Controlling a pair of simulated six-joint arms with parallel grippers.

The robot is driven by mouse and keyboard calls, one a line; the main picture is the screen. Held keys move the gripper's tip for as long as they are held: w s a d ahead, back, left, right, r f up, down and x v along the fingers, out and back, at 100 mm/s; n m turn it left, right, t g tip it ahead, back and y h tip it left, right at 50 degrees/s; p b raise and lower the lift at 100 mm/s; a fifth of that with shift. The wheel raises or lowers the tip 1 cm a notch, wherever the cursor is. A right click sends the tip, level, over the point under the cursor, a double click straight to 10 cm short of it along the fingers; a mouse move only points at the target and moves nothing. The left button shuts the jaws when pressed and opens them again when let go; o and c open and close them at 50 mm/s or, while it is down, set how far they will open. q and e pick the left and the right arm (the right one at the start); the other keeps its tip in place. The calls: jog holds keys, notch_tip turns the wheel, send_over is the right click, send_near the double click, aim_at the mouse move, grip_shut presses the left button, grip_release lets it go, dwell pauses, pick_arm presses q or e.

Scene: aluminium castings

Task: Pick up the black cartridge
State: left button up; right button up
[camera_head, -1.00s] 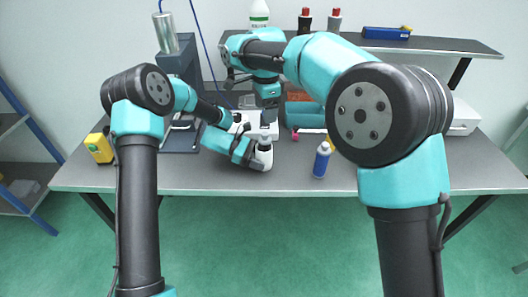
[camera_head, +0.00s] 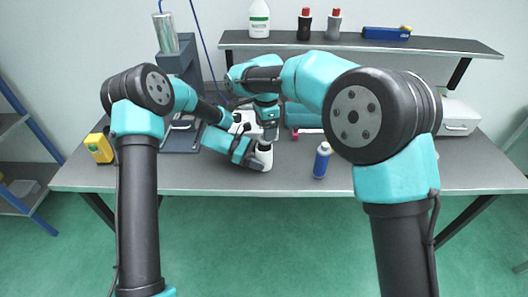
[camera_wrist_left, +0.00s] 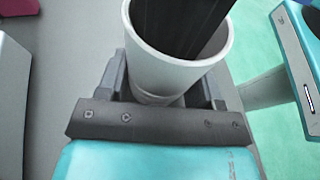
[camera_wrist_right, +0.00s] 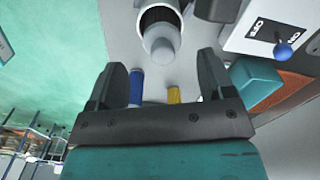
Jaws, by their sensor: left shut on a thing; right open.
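The black cartridge (camera_wrist_left: 178,22) shows as a dark ribbed body inside a white cup (camera_wrist_left: 158,70), leaning to one side in the left wrist view. The right wrist view shows the cup (camera_wrist_right: 140,20) with dark ribs inside and a grey cylindrical end (camera_wrist_right: 160,42) pointing at the camera. My left gripper (camera_wrist_left: 160,95) is shut on the cup, which also shows in the head view (camera_head: 265,156). My right gripper (camera_wrist_right: 163,72) is open and empty, its fingers pointing at the cup from above. In the head view my right gripper (camera_head: 268,133) hides the cup's mouth.
A blue bottle (camera_head: 321,160) stands right of the cup on the grey table (camera_head: 215,178). A teal block (camera_head: 303,115) lies behind. A dark stand (camera_head: 180,140) is at the left. A shelf (camera_head: 365,42) with bottles runs along the back. The front right of the table is clear.

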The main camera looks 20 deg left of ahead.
aim_at(264, 146)
jog(key=shift+f, duration=0.1)
jog(key=shift+a+f, duration=0.15)
jog(key=shift+f, duration=1.1)
jog(key=shift+a+f, duration=0.1)
jog(key=shift+f, duration=1.15)
jog(key=shift+c, duration=0.3)
jog(key=c, duration=1.2)
